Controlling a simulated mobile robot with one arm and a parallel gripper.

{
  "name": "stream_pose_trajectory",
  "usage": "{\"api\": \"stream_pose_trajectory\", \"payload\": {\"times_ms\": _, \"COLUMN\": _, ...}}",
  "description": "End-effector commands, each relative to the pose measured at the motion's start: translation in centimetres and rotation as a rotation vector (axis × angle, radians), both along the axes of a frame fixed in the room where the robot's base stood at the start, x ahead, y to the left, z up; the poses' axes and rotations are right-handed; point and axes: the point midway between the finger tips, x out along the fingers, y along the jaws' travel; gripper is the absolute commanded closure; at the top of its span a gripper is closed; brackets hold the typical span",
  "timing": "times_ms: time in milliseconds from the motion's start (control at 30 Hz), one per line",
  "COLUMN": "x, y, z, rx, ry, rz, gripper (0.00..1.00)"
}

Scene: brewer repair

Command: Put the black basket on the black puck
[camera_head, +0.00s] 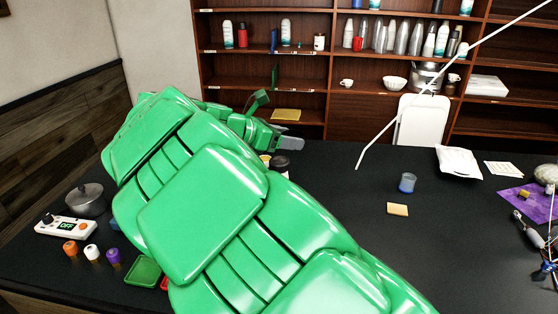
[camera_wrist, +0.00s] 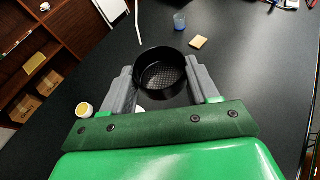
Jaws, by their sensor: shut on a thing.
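The black basket (camera_wrist: 161,73) is a round, open-topped cup with a mesh bottom. In the wrist view it sits between the two grey fingers of my gripper (camera_wrist: 161,84), which is shut on it. In the head view my gripper (camera_head: 288,142) reaches out over the far part of the black table, mostly hidden by my green arm. A dark round thing (camera_head: 280,162) shows just below the fingers there; I cannot tell whether it is the basket or the puck. I cannot make out the black puck for certain in either view.
A yellow-topped cup (camera_wrist: 83,109) stands left of the fingers. A blue cup (camera_head: 407,182) and a yellow sponge (camera_head: 397,209) are on the table (camera_head: 340,190) to the right. A pot (camera_head: 86,198) and a white switch box (camera_head: 66,226) stand at left. Table between is clear.

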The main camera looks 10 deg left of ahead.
Motion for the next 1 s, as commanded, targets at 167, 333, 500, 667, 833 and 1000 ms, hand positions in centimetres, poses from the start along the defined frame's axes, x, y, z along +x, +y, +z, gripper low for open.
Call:
{"api": "stream_pose_trajectory", "payload": {"times_ms": 167, "x": 0.9, "y": 0.7, "z": -0.6, "rx": -0.001, "ry": 0.003, "rz": 0.002, "gripper": 0.70}}
{"api": "stream_pose_trajectory", "payload": {"times_ms": 333, "x": 2.8, "y": 1.4, "z": -1.3, "rx": -0.001, "ry": 0.001, "rz": 0.003, "gripper": 0.70}}
{"api": "stream_pose_trajectory", "payload": {"times_ms": 500, "x": 4.5, "y": 1.9, "z": -2.3, "rx": -0.002, "ry": 0.003, "rz": 0.001, "gripper": 0.70}}
{"api": "stream_pose_trajectory", "payload": {"times_ms": 667, "x": 6.2, "y": 2.5, "z": -2.9, "rx": 0.000, "ry": 0.000, "rz": 0.002, "gripper": 0.70}}
{"api": "stream_pose_trajectory", "payload": {"times_ms": 833, "x": 7.9, "y": 3.1, "z": -3.9, "rx": -0.002, "ry": 0.002, "rz": 0.003, "gripper": 0.70}}
{"api": "stream_pose_trajectory", "payload": {"times_ms": 1000, "x": 9.3, "y": 3.6, "z": -5.1, "rx": 0.000, "ry": 0.000, "rz": 0.004, "gripper": 0.70}}
